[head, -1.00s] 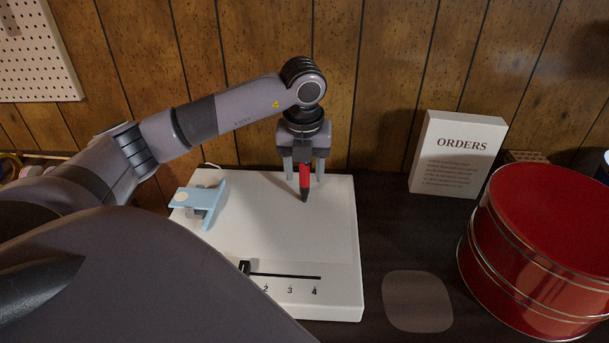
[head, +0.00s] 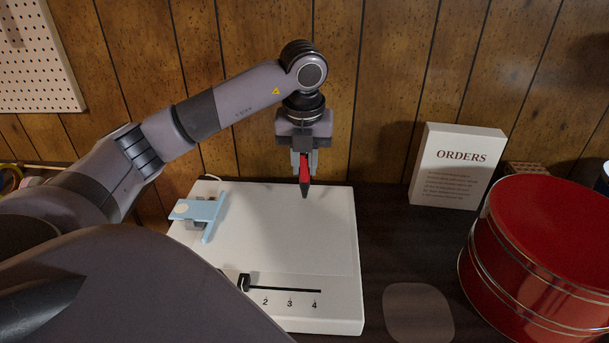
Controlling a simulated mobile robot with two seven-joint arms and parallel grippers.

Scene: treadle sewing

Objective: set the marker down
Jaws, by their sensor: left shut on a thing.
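My left gripper (head: 305,168) is shut on the red marker (head: 305,172), which hangs upright with its dark tip pointing down. The marker's tip is over the back part of the white board (head: 290,232); it looks a little above the surface, though I cannot tell the exact gap. The upper part of the marker is between the fingers. My right gripper is not in view.
A light blue clamp-like piece (head: 200,211) sits at the board's left. A slider (head: 244,283) with numbers runs along the board's front. Right of the board are a round pad (head: 418,312), a red tin (head: 545,260) and an ORDERS sign (head: 455,165). A wood-panel wall stands behind.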

